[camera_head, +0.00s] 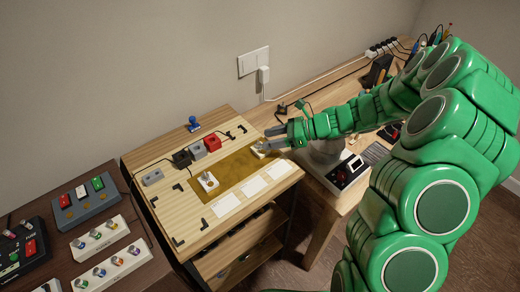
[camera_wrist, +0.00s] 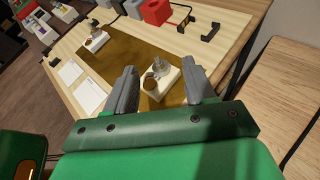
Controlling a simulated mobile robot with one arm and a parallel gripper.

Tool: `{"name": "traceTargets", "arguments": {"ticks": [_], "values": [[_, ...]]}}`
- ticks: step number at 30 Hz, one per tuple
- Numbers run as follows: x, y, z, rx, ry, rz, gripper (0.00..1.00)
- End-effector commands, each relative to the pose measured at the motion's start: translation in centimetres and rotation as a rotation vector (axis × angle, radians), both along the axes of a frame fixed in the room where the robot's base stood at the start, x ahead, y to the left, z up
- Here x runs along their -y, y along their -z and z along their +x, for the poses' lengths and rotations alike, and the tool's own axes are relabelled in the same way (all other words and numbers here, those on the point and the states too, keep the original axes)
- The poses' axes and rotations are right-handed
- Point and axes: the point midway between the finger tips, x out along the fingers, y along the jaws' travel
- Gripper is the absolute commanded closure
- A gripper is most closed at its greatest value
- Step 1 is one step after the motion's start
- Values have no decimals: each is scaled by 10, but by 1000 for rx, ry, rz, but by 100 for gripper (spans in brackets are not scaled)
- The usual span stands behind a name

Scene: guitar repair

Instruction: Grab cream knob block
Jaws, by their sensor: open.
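My gripper (camera_head: 270,140) is open at the right end of the brown mat. In the wrist view, a cream block (camera_wrist: 160,79) with a brass knob and a clear or grey upper part shows between the open fingers (camera_wrist: 160,72). I cannot tell whether the fingers touch it. In the head view, the cream block (camera_head: 261,153) is partly hidden beside the fingers. A second pale block (camera_head: 208,182) with a knob stands at the left part of the mat; it also shows in the wrist view (camera_wrist: 96,41).
The brown mat (camera_head: 230,172) lies on a wooden workbench with black corner brackets. Red, grey and black blocks (camera_head: 212,142) stand behind it, white cards (camera_head: 253,186) in front. Panels with knobs and switches (camera_head: 88,200) lie left.

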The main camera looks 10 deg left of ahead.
Motion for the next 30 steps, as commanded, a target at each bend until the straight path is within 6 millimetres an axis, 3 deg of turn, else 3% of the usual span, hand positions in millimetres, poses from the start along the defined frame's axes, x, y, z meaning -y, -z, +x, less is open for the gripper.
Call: {"name": "traceTargets", "arguments": {"ticks": [7, 16, 26, 30], "values": [[-27, 13, -3, -1, 0, -1, 46], [-31, 14, -3, 1, 2, -1, 47], [-30, 14, -3, 1, 2, -1, 98], [-30, 14, -3, 1, 2, -1, 100]]}}
